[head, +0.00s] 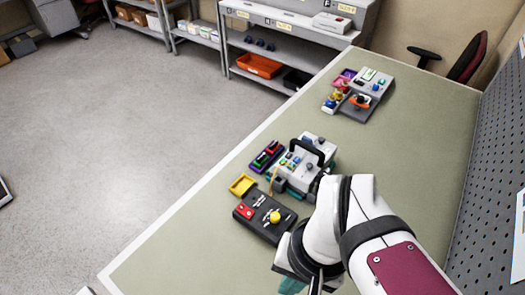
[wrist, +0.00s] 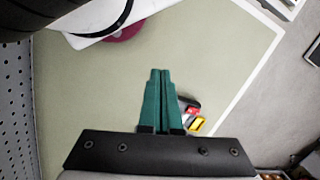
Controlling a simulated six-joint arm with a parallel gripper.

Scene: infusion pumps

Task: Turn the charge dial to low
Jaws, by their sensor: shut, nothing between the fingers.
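A black box (head: 248,226) with a yellow knob (head: 275,217) and a red part (head: 245,211) lies on the table. Behind it stands a white-grey pump unit (head: 312,147) with a black handle and several small coloured controls. I cannot tell which control is the charge dial, and no label or setting is readable. My gripper (head: 290,286) is low at the bottom of the head view, in front of the black box and apart from it. In the wrist view its teal fingers (wrist: 160,72) are together and empty. Red and yellow parts (wrist: 195,122) show partly hidden beside them.
Another device group (head: 358,95) stands farther back. A grey pegboard (head: 490,185) bounds the right side. The table (head: 165,255) is bare at the front left.

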